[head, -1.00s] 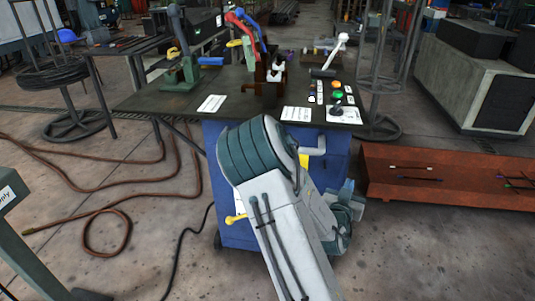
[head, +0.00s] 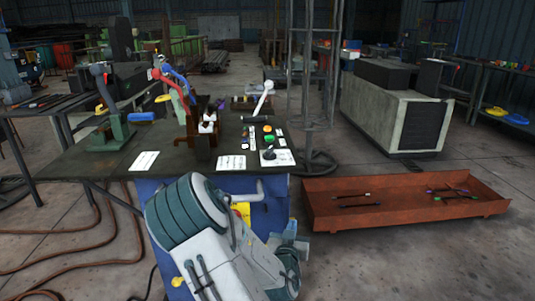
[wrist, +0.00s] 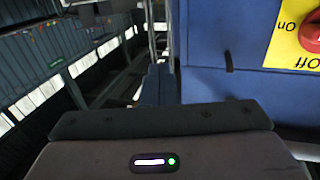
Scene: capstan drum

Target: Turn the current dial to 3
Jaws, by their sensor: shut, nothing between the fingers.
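The blue cabinet (head: 272,212) stands under the dark workbench top. A dark round knob (head: 269,153) sits on a white plate at the bench's front right corner; it may be the current dial, but its marks are too small to read. In the wrist view, a red switch (wrist: 312,36) sits on a yellow plate marked On and Off, cut by the right edge. My gripper's housing (wrist: 160,150) fills the bottom of the wrist view; its fingertips are hidden. The gripper is shut and empty, near the cabinet front. In the head view my arm hides part of the cabinet.
The bench (head: 85,163) carries red and blue levers (head: 172,88), a white-handled lever (head: 263,97), coloured buttons (head: 268,134) and paper sheets (head: 231,163). A low rust-red tray (head: 410,212) lies on the floor at right. Hoses (head: 50,250) lie at left. Floor shows beyond the tray.

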